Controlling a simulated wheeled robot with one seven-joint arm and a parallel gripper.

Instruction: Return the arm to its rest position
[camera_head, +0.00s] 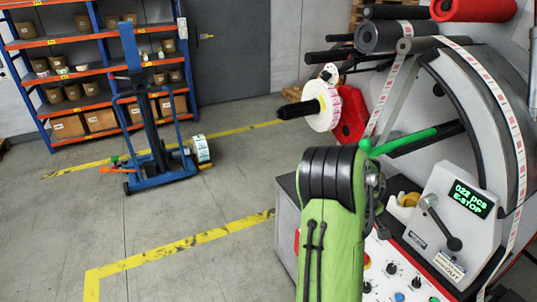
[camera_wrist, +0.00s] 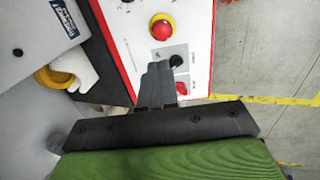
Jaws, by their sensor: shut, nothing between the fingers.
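My gripper (camera_wrist: 157,82) shows in the wrist view as dark fingers closed together, with nothing held. The fingertips appear over or near the white control panel (camera_wrist: 140,12), beside a black knob (camera_wrist: 176,61) and below a red button with a yellow ring (camera_wrist: 162,27). I cannot tell whether they touch the panel. In the head view my green and black arm (camera_head: 331,235) stands in front of the label rewinder (camera_head: 437,205). My gripper is hidden there. The rewinder's display (camera_head: 468,200) reads "022 pcs E-STOP".
A white label roll (camera_head: 322,107) sits on a spindle left of the rewinder. A blue lift cart (camera_head: 160,165) and loaded shelves (camera_head: 95,80) stand far left. The floor (camera_head: 190,218) between is clear.

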